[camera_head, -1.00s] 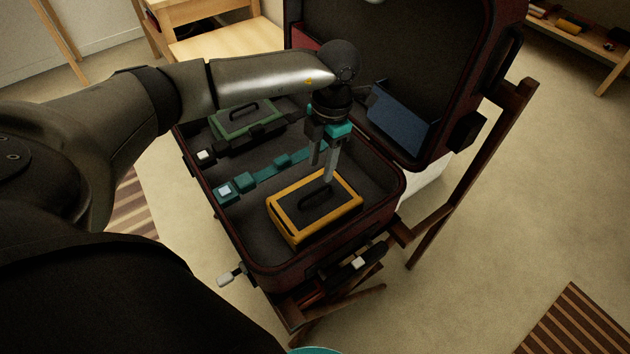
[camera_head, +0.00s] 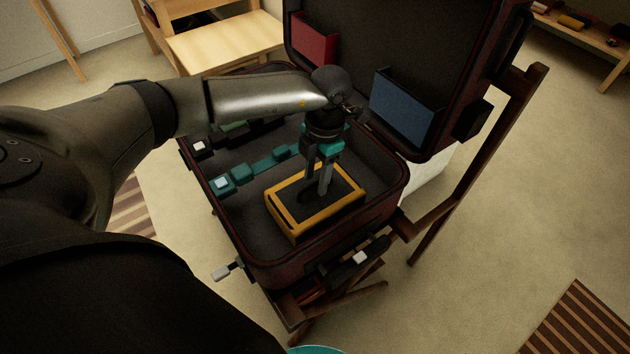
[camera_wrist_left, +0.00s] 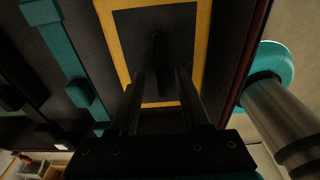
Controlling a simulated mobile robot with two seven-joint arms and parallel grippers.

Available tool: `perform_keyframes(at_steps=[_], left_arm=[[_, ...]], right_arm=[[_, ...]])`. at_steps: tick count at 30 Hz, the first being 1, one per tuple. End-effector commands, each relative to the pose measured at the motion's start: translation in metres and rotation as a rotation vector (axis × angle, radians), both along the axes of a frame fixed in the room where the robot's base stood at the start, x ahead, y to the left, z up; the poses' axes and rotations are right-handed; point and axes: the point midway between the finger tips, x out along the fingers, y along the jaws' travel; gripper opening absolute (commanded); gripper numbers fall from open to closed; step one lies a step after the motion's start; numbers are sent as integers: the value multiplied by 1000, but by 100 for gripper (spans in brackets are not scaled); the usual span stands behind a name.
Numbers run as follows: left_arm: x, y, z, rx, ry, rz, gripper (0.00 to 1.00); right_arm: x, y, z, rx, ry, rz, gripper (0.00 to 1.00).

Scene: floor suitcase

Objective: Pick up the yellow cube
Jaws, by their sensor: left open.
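The yellow cube (camera_head: 287,219) is a box with a yellow frame, dark top panel and black handle. It lies in the front right part of the open suitcase (camera_head: 240,253). My left gripper (camera_head: 315,195) points down over the box, open, its fingertips low near the handle. In the left wrist view the yellow frame (camera_wrist_left: 205,35) fills the upper middle, and the dark handle (camera_wrist_left: 158,60) shows between the two fingers (camera_wrist_left: 158,88). Fingers partly hide the handle in the head view; contact cannot be told. My right gripper is not in view.
A teal strap (camera_head: 262,168) crosses the suitcase beside the box. A green case (camera_head: 232,126) behind is mostly hidden by my arm. The raised lid (camera_head: 385,50) holds a blue pocket (camera_head: 402,106) and a red pocket (camera_head: 314,40). Wooden stand legs (camera_head: 480,150) rise at the right.

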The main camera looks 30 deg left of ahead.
Motion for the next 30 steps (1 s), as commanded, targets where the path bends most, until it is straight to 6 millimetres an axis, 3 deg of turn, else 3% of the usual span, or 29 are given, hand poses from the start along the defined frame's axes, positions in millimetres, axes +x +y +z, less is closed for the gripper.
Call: perform_keyframes(at_steps=[7,19,30], left_arm=[[0,0,0,0,0,0,45],[0,0,0,0,0,0,0],[0,0,0,0,0,0,0]], right_arm=[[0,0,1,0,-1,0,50],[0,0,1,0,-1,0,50],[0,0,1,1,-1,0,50]])
